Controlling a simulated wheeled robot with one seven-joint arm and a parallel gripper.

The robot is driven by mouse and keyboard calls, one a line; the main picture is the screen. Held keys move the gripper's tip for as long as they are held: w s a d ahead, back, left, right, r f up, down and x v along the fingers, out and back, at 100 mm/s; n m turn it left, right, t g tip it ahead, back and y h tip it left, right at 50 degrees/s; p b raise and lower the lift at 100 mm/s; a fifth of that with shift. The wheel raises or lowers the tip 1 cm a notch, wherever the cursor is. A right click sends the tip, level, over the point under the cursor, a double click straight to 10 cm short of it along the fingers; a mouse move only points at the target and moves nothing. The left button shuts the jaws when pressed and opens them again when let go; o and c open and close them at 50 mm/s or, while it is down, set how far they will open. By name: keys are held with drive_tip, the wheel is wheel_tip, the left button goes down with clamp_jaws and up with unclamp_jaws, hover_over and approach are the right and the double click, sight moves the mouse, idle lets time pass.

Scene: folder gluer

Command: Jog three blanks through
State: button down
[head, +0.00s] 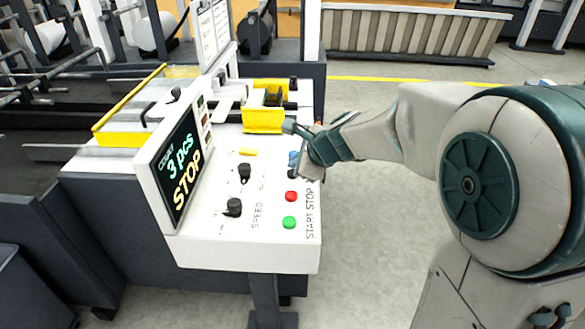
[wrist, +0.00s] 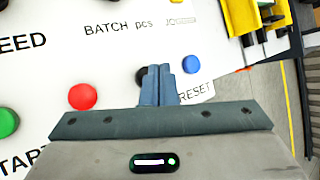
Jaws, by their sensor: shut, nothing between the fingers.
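The control panel (head: 262,250) is white. Its screen (head: 178,165) reads "3 pcs" and "STOP"; a smaller line above is hard to read. The blue button (wrist: 191,64), by the partly covered "JO…" label, also shows in the head view (head: 293,157). A black button (wrist: 141,74) by "RESET" is partly hidden behind my fingers. My gripper (wrist: 159,72) is shut and empty, its fingertips over the panel at the black button, left of the blue one. Whether they touch the panel I cannot tell. I cannot make out any blanks.
The red button (head: 291,196) and green button (head: 289,222) lie nearer the panel's front. Two black knobs, upper (head: 244,172) and lower (head: 233,207), are left of them. Yellow machine parts (head: 263,120) stand behind the panel. The floor (head: 370,240) to the right is clear.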

drive_tip(key=shift+r, duration=0.3)
wheel_tip(320, 180, up, 5)
drive_tip(key=p, duration=0.4)
drive_tip(key=shift+p, duration=0.35)
drive_tip(key=shift+f, duration=0.1)
idle(0.3)
drive_tip(key=s+d+n+g+h, duration=0.1)
drive_tip(key=s+d+n+h, duration=0.1)
drive_tip(key=s+d+n, duration=0.3)
drive_tip(key=s+d+f+n+g+h, duration=0.1)
drive_tip(key=s+d+n, duration=0.4)
drive_tip(key=s, duration=0.6)
drive_tip(key=s+d+f+n+g+h, duration=0.1)
drive_tip(key=s+d+n+g+h, duration=0.1)
drive_tip(key=s+n, duration=0.6)
drive_tip(key=d+n+h, duration=0.1)
drive_tip(key=d, duration=0.1)
drive_tip(key=shift+s+d, duration=0.4)
drive_tip(key=shift+f, duration=0.1)
